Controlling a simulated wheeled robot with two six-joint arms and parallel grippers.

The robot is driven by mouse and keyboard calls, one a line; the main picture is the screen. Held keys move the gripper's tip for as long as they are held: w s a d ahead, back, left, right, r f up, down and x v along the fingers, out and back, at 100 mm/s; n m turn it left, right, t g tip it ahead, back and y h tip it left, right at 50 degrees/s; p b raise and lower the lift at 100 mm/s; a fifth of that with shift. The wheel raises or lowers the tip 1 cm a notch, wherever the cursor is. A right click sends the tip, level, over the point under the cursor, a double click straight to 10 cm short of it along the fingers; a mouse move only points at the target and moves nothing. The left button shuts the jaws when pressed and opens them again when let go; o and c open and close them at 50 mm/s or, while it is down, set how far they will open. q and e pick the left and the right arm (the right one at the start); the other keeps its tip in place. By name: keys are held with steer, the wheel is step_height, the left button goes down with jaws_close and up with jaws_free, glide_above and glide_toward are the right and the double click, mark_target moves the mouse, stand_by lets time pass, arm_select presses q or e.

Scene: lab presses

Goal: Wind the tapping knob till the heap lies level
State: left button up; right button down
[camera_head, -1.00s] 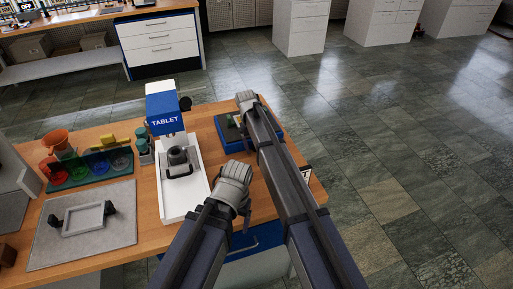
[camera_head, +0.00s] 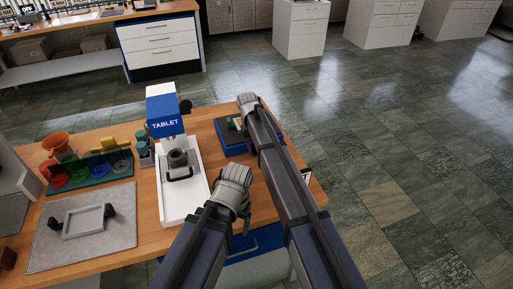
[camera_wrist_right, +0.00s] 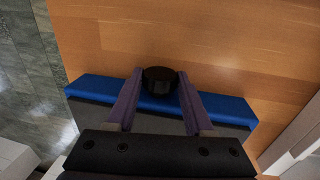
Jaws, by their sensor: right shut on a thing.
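In the right wrist view, a round black knob (camera_wrist_right: 160,82) sits between the two fingers of my right gripper (camera_wrist_right: 160,76), which is shut on it. The knob is at the edge of a blue, dark-topped device (camera_wrist_right: 220,104). In the head view this blue device (camera_head: 232,148) lies on the bench, partly covered by my right arm; the knob is hidden there. A small greenish-yellow patch shows on its top, too small to tell how level any heap is. My left gripper (camera_head: 244,216) hangs over the bench's front edge; its fingertips are unclear.
A blue and white press marked TABLET (camera_head: 166,124) with a white tray (camera_head: 172,211) stands left of the device. Coloured cups (camera_head: 78,172) and a grey mat (camera_head: 85,246) with a frame (camera_head: 84,221) lie farther left. Bare wood (camera_head: 205,122) shows between press and device.

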steer(key=shift+d+g+y, duration=0.25)
steer(key=shift+g+y, duration=0.05)
steer(key=shift+y, duration=0.6)
steer(key=shift+g+y, duration=0.4)
steer(key=shift+y, duration=0.7)
steer(key=shift+c, duration=1.4)
jaws_free()
steer(key=shift+r, duration=0.1)
steer(key=p+v, duration=0.7)
steer(key=shift+d+r, duration=0.15)
steer(key=shift+r, duration=0.15)
steer(key=shift+f, duration=0.1)
